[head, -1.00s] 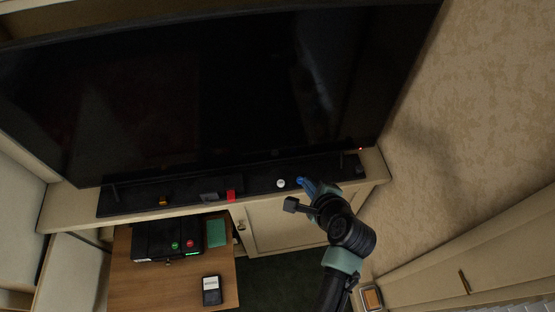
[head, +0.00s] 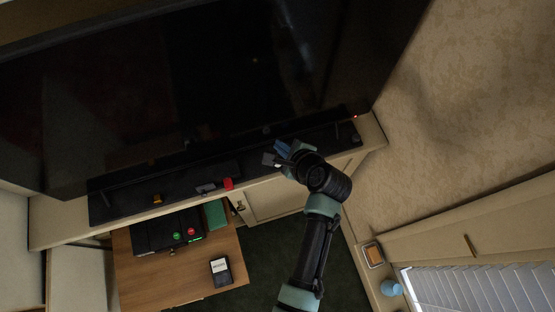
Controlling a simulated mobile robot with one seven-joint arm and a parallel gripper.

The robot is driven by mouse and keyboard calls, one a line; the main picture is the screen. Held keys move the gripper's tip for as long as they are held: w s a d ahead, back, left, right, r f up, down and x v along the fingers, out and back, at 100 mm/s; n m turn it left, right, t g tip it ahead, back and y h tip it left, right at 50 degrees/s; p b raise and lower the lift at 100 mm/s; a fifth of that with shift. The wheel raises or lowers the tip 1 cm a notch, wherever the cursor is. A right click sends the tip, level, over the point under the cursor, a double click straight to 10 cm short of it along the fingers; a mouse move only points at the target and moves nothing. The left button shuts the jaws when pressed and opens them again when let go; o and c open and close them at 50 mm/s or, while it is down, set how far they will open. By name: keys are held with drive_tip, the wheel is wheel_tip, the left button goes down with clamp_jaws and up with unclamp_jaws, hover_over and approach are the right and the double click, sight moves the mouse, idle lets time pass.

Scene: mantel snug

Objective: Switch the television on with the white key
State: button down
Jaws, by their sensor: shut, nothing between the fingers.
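The television (head: 190,90) is a large screen at the back, and its picture is dark. A small red light shows at its lower right corner (head: 355,117). A long black bar (head: 120,205) with keys lies on the ledge below it. My gripper (head: 281,147) has blue fingers, is shut and empty, and is over the right half of the bar, close to the screen's lower edge. A pale sliver, probably the white key (head: 277,165), shows beside the gripper and is mostly hidden by it. I cannot tell whether they touch.
A red key (head: 228,184), a grey key (head: 206,188) and an orange key (head: 157,198) sit left of my gripper. Below, a wooden table (head: 150,285) holds a black box (head: 155,234) with red and green buttons, a green block (head: 215,213) and a small black device (head: 221,271).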

wheel_tip(320, 180, down, 6)
drive_tip(key=b, duration=0.6)
drive_tip(key=shift+f, duration=0.25)
drive_tip(key=shift+f+b, duration=0.8)
drive_tip(key=shift+f, duration=0.25)
idle(0.6)
drive_tip(key=shift+f, duration=0.4)
drive_tip(key=shift+f+b, duration=0.35)
drive_tip(key=shift+f, duration=0.1)
idle(0.5)
drive_tip(key=shift+r, duration=0.15)
drive_tip(key=shift+r+p, duration=0.75)
drive_tip(key=shift+p, duration=0.25)
